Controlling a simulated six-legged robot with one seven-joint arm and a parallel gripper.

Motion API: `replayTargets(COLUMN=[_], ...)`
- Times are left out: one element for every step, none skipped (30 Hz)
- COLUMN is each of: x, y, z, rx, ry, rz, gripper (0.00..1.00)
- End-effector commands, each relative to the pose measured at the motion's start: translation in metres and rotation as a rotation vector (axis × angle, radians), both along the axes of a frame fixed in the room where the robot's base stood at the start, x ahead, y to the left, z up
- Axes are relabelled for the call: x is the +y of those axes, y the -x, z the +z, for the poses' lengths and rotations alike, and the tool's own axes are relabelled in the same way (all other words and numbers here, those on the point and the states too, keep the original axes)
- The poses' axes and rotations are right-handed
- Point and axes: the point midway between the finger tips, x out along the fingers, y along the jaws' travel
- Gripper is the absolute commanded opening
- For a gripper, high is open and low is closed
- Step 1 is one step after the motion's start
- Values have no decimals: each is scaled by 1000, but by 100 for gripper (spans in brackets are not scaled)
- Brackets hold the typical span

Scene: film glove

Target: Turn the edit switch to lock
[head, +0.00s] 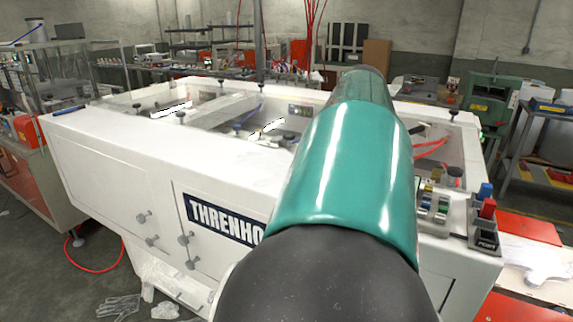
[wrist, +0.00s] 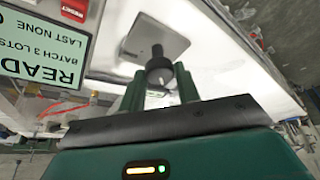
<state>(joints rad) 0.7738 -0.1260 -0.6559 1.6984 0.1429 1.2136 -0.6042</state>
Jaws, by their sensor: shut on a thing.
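A black round knob (wrist: 158,66) sits on a grey metal plate (wrist: 152,40) in the wrist view, most likely the edit switch. No edit or lock label can be read, so its setting cannot be told. My gripper (wrist: 160,82) has its two green fingers on either side of the knob and is shut on it. In the head view my arm covers the middle of the scene, and the gripper and knob are hidden behind it.
A display (wrist: 42,55) reading "READY" shows upside down beside the gripper, near a red reset label (wrist: 73,12). The white machine (head: 120,150) fills the centre. Blue and red buttons (head: 487,207) stand on its right corner. Red tubing (head: 432,147) runs near my arm.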

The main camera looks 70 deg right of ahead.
Motion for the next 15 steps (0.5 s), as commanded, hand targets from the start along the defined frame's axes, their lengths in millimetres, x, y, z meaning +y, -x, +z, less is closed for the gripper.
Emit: replayTargets(x=[0,0,0,0,0,0,0,0,0,0,0,0,0,0,0], y=[0,0,0,0,0,0,0,0,0,0,0,0,0,0,0], z=[0,0,0,0,0,-1,-1,-1,-1,0,0,0,0,0,0], rx=[1,1,1,1,1,1,1,1,1,1,1,1,0,0,0], ry=[-2,-2,-2,-2,-2,-2,-2,-2,-2,-2,-2,-2,-1,-1,-1], rz=[1,1,1,0,0,0,0,0,0,0,0,-1,-1,-1,-1], gripper=[10,10,9,9,9,9,34,40,48,54,54,54,54,54,54])
